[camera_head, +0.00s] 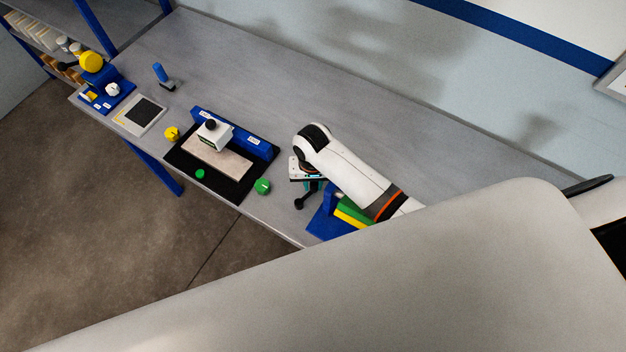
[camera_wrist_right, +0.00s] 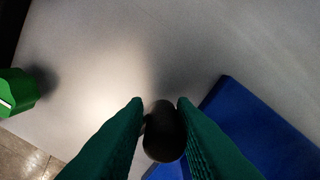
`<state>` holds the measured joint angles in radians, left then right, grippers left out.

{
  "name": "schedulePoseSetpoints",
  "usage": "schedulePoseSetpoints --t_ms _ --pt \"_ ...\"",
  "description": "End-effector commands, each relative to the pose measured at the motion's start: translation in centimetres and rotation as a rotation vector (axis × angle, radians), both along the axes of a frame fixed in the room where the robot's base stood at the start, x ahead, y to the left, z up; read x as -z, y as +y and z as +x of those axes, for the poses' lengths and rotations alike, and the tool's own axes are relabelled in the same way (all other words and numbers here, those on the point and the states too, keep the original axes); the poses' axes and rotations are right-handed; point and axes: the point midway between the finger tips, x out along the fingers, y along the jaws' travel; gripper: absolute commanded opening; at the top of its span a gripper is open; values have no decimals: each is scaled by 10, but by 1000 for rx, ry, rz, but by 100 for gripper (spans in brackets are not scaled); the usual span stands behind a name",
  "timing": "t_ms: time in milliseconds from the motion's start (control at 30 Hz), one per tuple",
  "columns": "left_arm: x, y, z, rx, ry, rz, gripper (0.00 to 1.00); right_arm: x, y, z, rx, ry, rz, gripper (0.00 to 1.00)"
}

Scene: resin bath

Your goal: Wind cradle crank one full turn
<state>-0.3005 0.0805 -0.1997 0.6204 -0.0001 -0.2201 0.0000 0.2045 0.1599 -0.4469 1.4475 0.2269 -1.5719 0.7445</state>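A blue cradle (camera_head: 319,226) with a green and yellow block (camera_head: 350,215) stands at the table's front edge, partly hidden by my right arm. Its black crank handle (camera_head: 301,202) sticks out toward the lower left, under my right gripper (camera_head: 314,186). In the right wrist view the dark handle (camera_wrist_right: 163,132) lies between the green fingers of my right gripper (camera_wrist_right: 161,103). It fills the narrow gap, and the fingers look closed on it. Blue cradle surface (camera_wrist_right: 255,130) shows at right. The crank's far end is hidden. My left gripper is out of view.
A grey scale-like plate (camera_head: 125,127) and a blue-handled tool (camera_head: 160,74) stand farther left. The table behind is clear.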

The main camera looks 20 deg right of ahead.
Motion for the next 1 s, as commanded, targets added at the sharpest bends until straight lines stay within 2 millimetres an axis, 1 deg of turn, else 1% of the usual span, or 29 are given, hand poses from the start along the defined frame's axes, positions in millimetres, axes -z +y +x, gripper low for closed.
schedulePoseSetpoints --t_ms 33,100,367,467,567,800,900,1000 --pt "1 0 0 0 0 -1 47 5 1 -6 -3 17 -1 32" --pt "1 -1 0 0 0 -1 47 4 1 -5 -3 14 0 42" --pt "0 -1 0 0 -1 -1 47 2 0 -2 0 3 0 42" --pt "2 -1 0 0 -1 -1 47 -4 1 -1 0 -1 2 42" --pt "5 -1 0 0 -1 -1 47 -17 1 0 0 -2 3 42" --pt "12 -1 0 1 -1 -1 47 -69 2 0 -1 -2 3 42" --pt "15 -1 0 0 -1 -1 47 -88 2 -1 -2 -1 2 42" --pt "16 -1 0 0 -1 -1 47 -103 2 -1 -2 2 2 42"
